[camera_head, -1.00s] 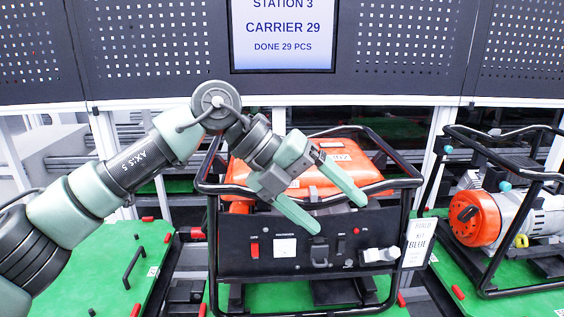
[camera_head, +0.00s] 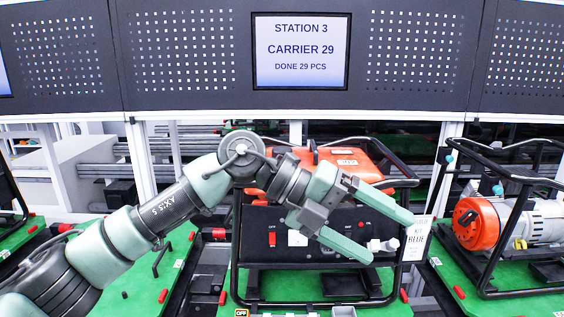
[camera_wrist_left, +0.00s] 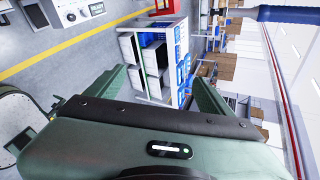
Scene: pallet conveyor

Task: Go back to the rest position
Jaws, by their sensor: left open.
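My left gripper (camera_head: 392,236) is open and empty in the head view. Its two green fingers point to the lower right, in front of the generator with the orange tank (camera_head: 358,160) and black frame. The gripper and wrist hide part of that generator's black control panel (camera_head: 262,222). In the left wrist view the two fingers (camera_wrist_left: 155,90) stand apart with nothing between them. My right gripper is in neither view.
The generator stands on a green pallet (camera_head: 290,283). A second generator with an orange end (camera_head: 478,222) stands on a pallet at right. An empty green pallet (camera_head: 135,295) lies at left. A screen (camera_head: 300,52) reads Station 3.

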